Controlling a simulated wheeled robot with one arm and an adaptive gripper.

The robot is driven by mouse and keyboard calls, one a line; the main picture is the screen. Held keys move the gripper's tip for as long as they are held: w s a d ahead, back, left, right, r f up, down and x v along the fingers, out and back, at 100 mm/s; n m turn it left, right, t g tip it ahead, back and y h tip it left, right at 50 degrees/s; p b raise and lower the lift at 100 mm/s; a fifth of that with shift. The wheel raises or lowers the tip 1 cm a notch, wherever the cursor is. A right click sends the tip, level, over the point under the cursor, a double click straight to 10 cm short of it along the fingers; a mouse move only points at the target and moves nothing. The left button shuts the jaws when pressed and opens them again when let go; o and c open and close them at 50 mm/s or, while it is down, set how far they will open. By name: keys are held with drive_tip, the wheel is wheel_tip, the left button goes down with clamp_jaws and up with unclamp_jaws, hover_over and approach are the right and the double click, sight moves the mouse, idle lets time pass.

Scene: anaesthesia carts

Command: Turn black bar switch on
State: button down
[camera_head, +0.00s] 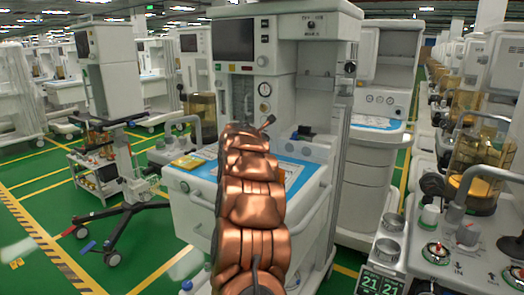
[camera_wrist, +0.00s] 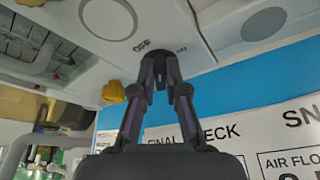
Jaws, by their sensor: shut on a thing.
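In the wrist view, the two dark fingers of my gripper (camera_wrist: 160,76) reach up to the pale underside of the cart's panel (camera_wrist: 200,68). Their tips are closed together on a small dark piece, the black bar switch (camera_wrist: 160,60), which is mostly hidden between them. The panel carries a printed OFF label left of the fingertips and a smaller ON label to their right. In the head view, my copper-coloured arm reaches to the front of the anaesthesia cart (camera_head: 305,75) and hides both the gripper and the switch.
A yellow knob (camera_wrist: 113,92) sits just left of my fingers in the wrist view. A blue work surface (camera_head: 290,172) with printed sheets lies below. A trolley stand (camera_head: 128,175) is at the left and a machine with knobs (camera_head: 455,235) at the right. Green floor lies open at the left.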

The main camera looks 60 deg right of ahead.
drive_tip(key=m+b, duration=0.1)
drive_tip(key=b, duration=0.2)
drive_tip(key=f+m+t+b, duration=0.1)
drive_tip(key=b, duration=0.2)
drive_tip(key=m+b, duration=0.1)
drive_tip(key=b, duration=0.3)
drive_tip(key=shift+s+f+m+t+h, duration=0.3)
drive_tip(key=shift+f+t, duration=0.1)
drive_tip(key=m+t+h+b, duration=0.1)
drive_tip(key=m+b, duration=0.1)
drive_tip(key=b, duration=0.5)
drive_tip(key=shift+f+m, duration=0.1)
drive_tip(key=shift+m, duration=0.3)
drive_tip(key=shift+m+b, duration=0.3)
drive_tip(key=shift+b, duration=0.5)
drive_tip(key=shift+r+m+t+b, duration=0.2)
drive_tip(key=shift+m+t+b, duration=0.1)
drive_tip(key=shift+b, duration=0.15)
drive_tip(key=c, duration=1.2)
unclamp_jaws()
drive_tip(key=shift+r, duration=0.1)
drive_tip(key=shift+s, duration=0.1)
drive_tip(key=shift+a, duration=0.1)
